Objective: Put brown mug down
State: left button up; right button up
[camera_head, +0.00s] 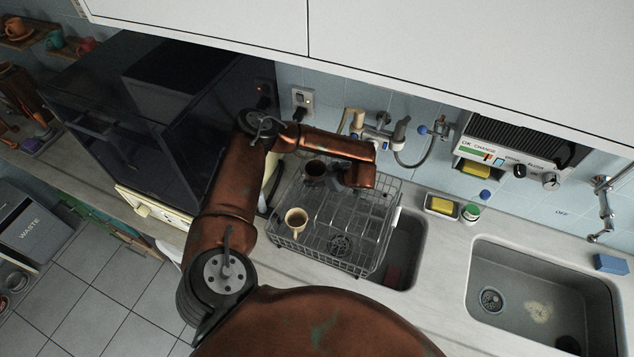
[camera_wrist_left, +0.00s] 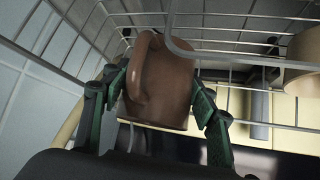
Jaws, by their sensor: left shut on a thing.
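The brown mug (camera_head: 315,170) is at the back left of the wire dish rack (camera_head: 358,268) in the head view. In the left wrist view the brown mug (camera_wrist_left: 162,88) sits between the green fingers of my left gripper (camera_wrist_left: 160,105), which is shut on it. Rack wires show around and in front of the mug there. I cannot tell whether its base touches the rack floor. My right gripper is in neither view.
A cream mug (camera_head: 296,222) stands at the rack's front left and shows partly in the left wrist view (camera_wrist_left: 302,62). A sink (camera_head: 545,290) lies to the right. A tray with a yellow sponge (camera_head: 441,206) and a small jar (camera_head: 470,212) stand right of the rack.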

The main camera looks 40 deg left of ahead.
pick_arm(q)
jog(key=shift+f, duration=1.5)
jog(key=shift+f, duration=0.2)
jog(key=o, duration=1.4)
jog(key=shift+r, duration=0.2)
jog(key=shift+d+r, duration=0.25)
jog(key=b+v, duration=0.1)
jog(key=v, duration=1)
jog(key=shift+s+d+r, duration=0.1)
jog(key=shift+d, duration=0.05)
